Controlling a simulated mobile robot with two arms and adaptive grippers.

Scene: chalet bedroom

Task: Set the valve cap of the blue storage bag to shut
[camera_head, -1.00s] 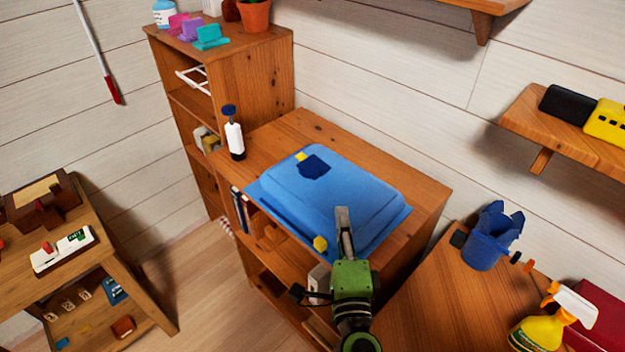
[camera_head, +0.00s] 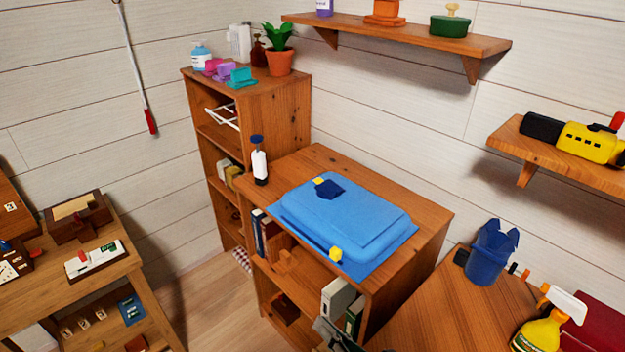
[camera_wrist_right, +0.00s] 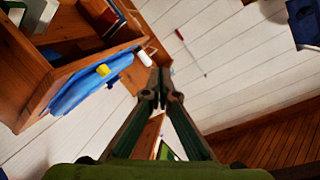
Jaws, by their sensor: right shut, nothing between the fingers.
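The blue storage bag (camera_head: 345,215) lies flat on top of the low wooden cabinet, puffed up in the middle. One yellow piece (camera_head: 336,254) sits at its front edge. A second, smaller yellow piece (camera_head: 319,181) sits beside a dark blue patch near the back left. I cannot tell from here whether the valve cap is open or shut. My right gripper (camera_head: 328,330) shows only partly at the bottom edge, below and in front of the bag. In the right wrist view its fingers (camera_wrist_right: 161,80) are together and empty, with the bag (camera_wrist_right: 78,92) off to the left. My left gripper is out of view.
A white bottle with a dark blue top (camera_head: 259,165) stands behind the bag's left end. The cabinet's open shelves hold books and boxes. A desk with a blue cup (camera_head: 489,255) and yellow spray bottle (camera_head: 537,334) is at right. A wall shelf (camera_head: 555,155) juts out above.

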